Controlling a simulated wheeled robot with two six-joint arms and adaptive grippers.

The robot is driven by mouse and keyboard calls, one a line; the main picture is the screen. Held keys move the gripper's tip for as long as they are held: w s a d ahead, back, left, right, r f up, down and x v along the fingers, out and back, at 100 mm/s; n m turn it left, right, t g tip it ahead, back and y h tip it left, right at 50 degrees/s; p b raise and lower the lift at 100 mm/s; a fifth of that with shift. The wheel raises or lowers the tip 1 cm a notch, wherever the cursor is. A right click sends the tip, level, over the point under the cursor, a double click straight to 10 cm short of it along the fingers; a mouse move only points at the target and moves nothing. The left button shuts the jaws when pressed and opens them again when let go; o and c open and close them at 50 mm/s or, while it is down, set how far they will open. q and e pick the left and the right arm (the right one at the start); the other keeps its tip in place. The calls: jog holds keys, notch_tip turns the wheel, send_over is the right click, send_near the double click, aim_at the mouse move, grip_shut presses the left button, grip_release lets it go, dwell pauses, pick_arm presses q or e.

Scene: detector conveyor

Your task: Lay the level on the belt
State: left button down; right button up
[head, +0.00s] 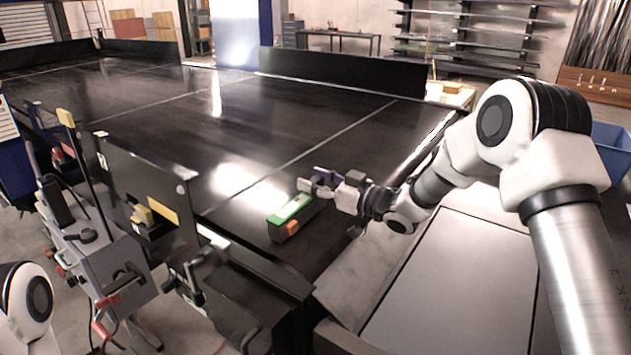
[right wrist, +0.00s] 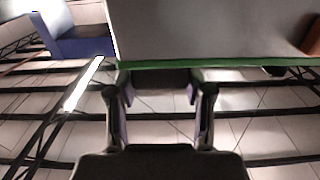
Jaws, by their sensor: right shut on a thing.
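The level is a dark bar with a green top (head: 290,209) and an orange end. In the head view it is over the near right corner of the black belt (head: 290,130), slanting away from me. My right gripper (head: 316,187) reaches in from the right and is shut on the level, near its far end. In the right wrist view the level (right wrist: 215,35) shows as a large grey face with a green edge, across the two fingers (right wrist: 160,95). I cannot tell whether its underside touches the belt. My left gripper is not in view.
A grey machine (head: 105,265) with knobs and levers stands left of the belt's near end. A low black wall (head: 340,70) runs along the belt's far side. A grey flat top (head: 460,275) and a blue bin (head: 612,150) are at right. Most of the belt is clear.

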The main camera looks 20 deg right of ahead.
jog(key=shift+s+f, duration=0.15)
jog(key=shift+f, duration=0.3)
jog(key=o, duration=1.4)
jog(key=shift+f, duration=0.1)
jog(key=shift+c, duration=0.2)
jog(key=shift+f, duration=0.15)
jog(key=shift+r+p, duration=0.45)
jog(key=shift+r, duration=0.15)
jog(key=shift+s+d+f+b, duration=0.2)
jog(key=shift+s+d+b, duration=0.25)
jog(key=shift+b, duration=0.1)
jog(key=shift+s+d+f+b, duration=0.15)
jog(key=shift+s+d+b, duration=0.3)
jog(key=shift+b, duration=0.1)
jog(key=r+b+v, duration=0.1)
jog(key=b+v, duration=0.1)
jog(key=v, duration=0.7)
jog(key=shift+r, duration=0.2)
